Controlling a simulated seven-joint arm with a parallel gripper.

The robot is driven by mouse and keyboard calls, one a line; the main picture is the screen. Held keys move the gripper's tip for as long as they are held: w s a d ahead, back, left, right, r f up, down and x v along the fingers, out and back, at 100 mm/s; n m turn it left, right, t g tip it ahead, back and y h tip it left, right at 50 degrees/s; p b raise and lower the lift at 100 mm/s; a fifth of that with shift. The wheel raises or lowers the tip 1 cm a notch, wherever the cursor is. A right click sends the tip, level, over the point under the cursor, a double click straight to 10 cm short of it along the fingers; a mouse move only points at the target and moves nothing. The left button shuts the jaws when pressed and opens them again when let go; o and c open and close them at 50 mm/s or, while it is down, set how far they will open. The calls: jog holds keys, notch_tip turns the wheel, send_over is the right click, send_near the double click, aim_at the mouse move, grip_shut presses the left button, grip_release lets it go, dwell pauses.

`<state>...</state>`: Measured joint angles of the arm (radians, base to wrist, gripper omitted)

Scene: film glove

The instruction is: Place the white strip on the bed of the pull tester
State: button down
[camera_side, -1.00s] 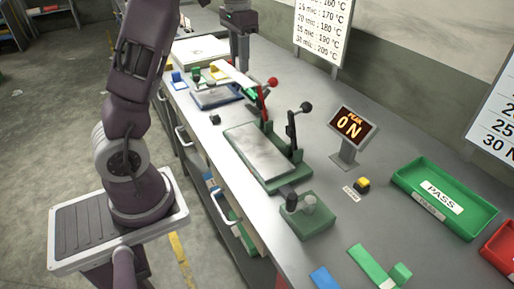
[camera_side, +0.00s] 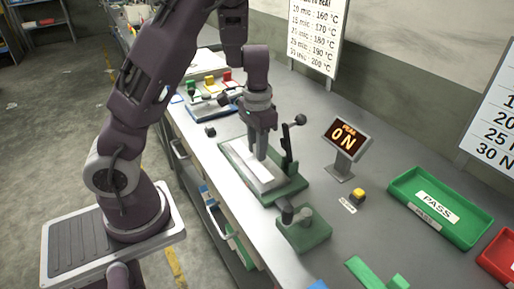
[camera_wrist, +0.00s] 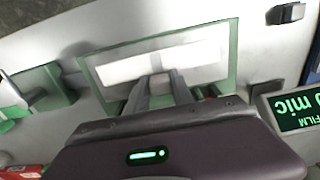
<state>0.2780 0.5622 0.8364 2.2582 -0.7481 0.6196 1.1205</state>
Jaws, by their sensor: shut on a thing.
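The pull tester has a green base with a pale grey bed (camera_side: 235,152), which also shows in the wrist view (camera_wrist: 215,82). My gripper (camera_side: 257,156) points down over the middle of this bed. In the wrist view my gripper (camera_wrist: 158,76) is shut on the near edge of the white strip (camera_wrist: 120,69). The strip lies along the bed, within its outline; it also shows in the side view (camera_side: 266,176). Whether it rests flat on the bed or hovers just above is hard to tell. The fingers hide part of it.
A black-knobbed lever (camera_side: 292,140) stands at the bed's right edge. A green block with posts (camera_side: 304,232) is in front. The display (camera_side: 347,138) reads 0 N. A green PASS tray (camera_side: 440,208) and a red tray (camera_side: 498,258) lie to the right.

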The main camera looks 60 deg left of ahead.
jog(key=shift+f, duration=0.2)
jog(key=c, duration=1.1)
grip_release()
jog(key=shift+r, duration=0.1)
notch_tip(320, 180, up, 12)
jog(key=s+d+r+t, duration=0.2)
jog(key=s+d+r, duration=0.1)
jog(key=s+d, duration=0.3)
jog(key=s+d+r+t, duration=0.3)
jog(key=s+d, duration=0.3)
jog(key=s, duration=0.5)
jog(key=shift+s+d+r+t, duration=0.2)
jog(key=shift+d+r+t, duration=0.1)
jog(key=shift+r, duration=0.15)
